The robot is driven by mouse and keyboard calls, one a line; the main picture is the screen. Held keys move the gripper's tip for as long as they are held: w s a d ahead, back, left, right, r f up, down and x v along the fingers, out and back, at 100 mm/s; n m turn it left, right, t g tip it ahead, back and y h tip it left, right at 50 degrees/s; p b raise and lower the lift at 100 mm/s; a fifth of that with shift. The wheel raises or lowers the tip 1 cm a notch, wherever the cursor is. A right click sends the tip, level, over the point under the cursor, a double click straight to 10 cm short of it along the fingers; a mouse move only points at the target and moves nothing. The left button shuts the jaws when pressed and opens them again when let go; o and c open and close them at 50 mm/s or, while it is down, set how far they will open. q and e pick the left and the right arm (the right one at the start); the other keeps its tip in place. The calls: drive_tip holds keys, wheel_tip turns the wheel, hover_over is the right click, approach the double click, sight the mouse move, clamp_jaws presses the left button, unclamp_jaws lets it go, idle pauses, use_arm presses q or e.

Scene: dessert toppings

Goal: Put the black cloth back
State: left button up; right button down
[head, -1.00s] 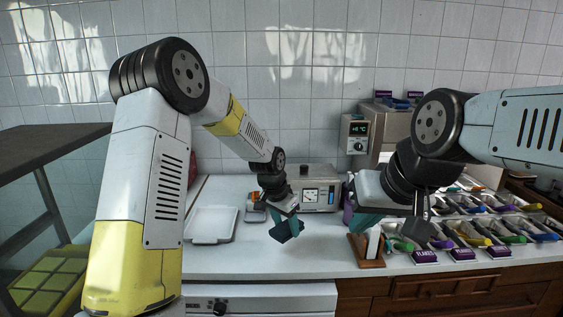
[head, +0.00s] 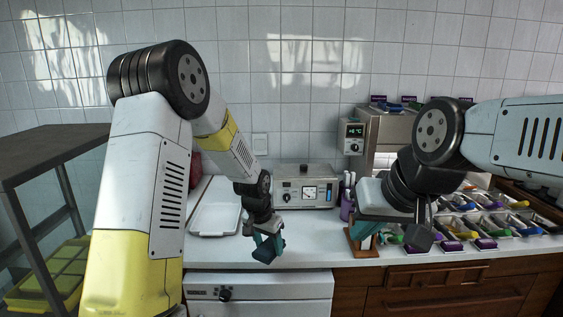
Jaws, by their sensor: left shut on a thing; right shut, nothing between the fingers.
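My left gripper (head: 268,247), with teal fingers, hangs over the front of the white counter (head: 310,255), left of centre. It is shut on a small dark piece, which looks like the black cloth (head: 264,255); the fingers cover part of it. My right gripper (head: 366,230) is at the right, above a wooden holder near the counter's front edge. It is shut and empty, partly hidden by its own wrist.
A white tray (head: 214,219) lies left of the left gripper. A grey device with a dial (head: 305,187) stands behind. Topping bins (head: 480,226) fill the right side. A dark shelf (head: 60,150) stands at the left. The counter's middle front is clear.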

use_arm(q)
drive_tip(key=s+a+f+n, duration=0.1)
drive_tip(key=s+a+n, duration=0.2)
drive_tip(key=a, duration=0.2)
drive_tip(key=s+a+f+n+y, duration=0.1)
drive_tip(key=s+a+f+n, duration=0.1)
drive_tip(key=a, duration=0.4)
drive_tip(key=shift+s+a+f+n+t+y, duration=0.3)
drive_tip(key=shift+s+n, duration=0.2)
drive_tip(key=shift+s, duration=0.5)
